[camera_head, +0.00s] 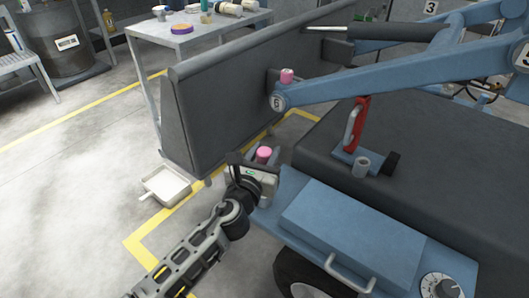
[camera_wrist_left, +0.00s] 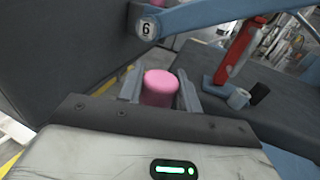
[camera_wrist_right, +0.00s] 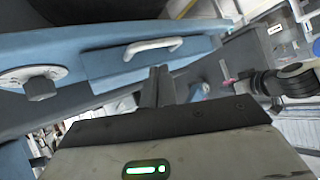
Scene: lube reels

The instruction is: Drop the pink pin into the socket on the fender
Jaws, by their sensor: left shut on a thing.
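A pink-topped pin (camera_head: 264,153) is between the fingers of my left gripper (camera_head: 262,168), which is shut on it. In the left wrist view the pin (camera_wrist_left: 160,86) stands roughly upright between the two fingers; its lower part is hidden.
A blue box (camera_head: 350,230) with a handle is on the fender. A dark panel (camera_head: 240,90) stands behind.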

